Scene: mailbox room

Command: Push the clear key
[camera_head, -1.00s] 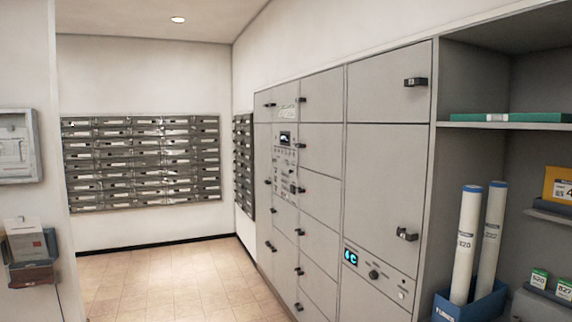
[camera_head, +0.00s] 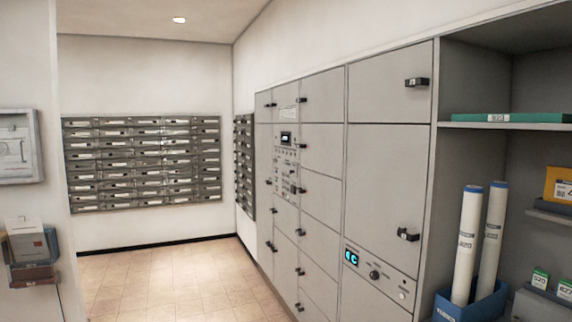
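A control panel (camera_head: 287,165) with a small lit display and several small keys is set in the grey locker wall. Its keys are too small to read, so I cannot tell which one is the clear key. A second, lower panel (camera_head: 376,274) on the large locker has a glowing blue display (camera_head: 351,258), a dark knob and a pale round button (camera_head: 402,295). Neither of my grippers shows in the head view.
Grey lockers (camera_head: 389,180) with black handles line the right wall. An open shelf holds white tubes (camera_head: 467,245) in a blue bin (camera_head: 470,306). Mailboxes (camera_head: 142,163) cover the back wall. The tiled floor (camera_head: 170,275) is clear.

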